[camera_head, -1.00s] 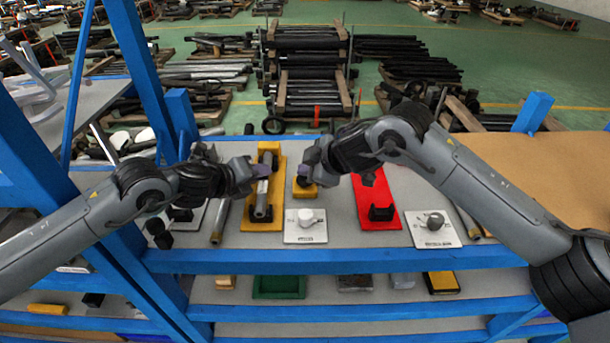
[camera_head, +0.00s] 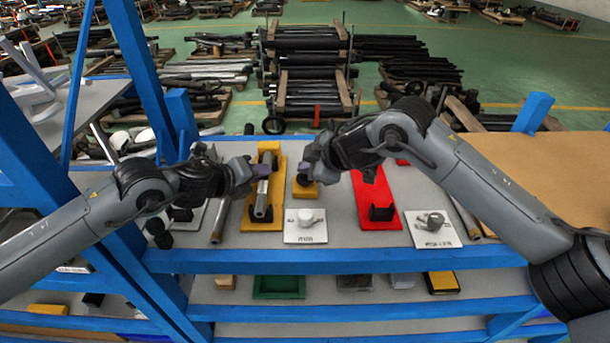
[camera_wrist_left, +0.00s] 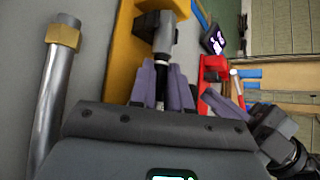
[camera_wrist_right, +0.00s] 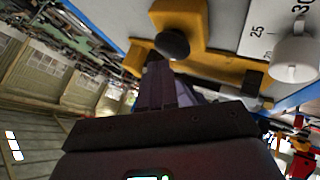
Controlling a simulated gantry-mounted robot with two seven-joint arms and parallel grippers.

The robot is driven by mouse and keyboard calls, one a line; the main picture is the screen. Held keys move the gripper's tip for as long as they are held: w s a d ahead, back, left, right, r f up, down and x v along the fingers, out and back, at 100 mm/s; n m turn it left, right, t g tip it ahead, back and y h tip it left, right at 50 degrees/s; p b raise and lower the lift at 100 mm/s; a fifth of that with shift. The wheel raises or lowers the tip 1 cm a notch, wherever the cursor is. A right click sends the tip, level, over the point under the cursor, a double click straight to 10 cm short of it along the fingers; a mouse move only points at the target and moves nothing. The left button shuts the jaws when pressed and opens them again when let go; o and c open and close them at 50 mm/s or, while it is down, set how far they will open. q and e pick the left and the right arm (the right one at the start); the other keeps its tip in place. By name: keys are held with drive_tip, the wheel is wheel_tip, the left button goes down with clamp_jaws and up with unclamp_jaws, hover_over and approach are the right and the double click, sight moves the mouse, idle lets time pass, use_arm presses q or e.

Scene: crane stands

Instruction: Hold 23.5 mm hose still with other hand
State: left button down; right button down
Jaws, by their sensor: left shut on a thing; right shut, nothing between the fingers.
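A grey hose (camera_head: 261,200) lies lengthwise on a yellow stand (camera_head: 250,219) at the left of the bench. My left gripper (camera_head: 264,167) is shut on its upper part. In the left wrist view the hose (camera_wrist_left: 164,38) runs from the purple fingers (camera_wrist_left: 163,82) towards a black holder on the yellow stand. My right gripper (camera_head: 308,166) is shut and empty, to the right of the hose and apart from it. It is over or near a small yellow block (camera_head: 303,190). In the right wrist view a black round knob (camera_wrist_right: 172,43) on this block is close beyond the fingers.
A bare metal pipe (camera_head: 220,215) lies left of the yellow stand. Blue frame posts flank the bench.

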drive_tip(key=shift+r, duration=0.35)
drive_tip(key=shift+r, duration=0.1)
drive_tip(key=shift+r, duration=2.4)
use_arm(q)
drive_tip(key=c, duration=1)
unclamp_jaws()
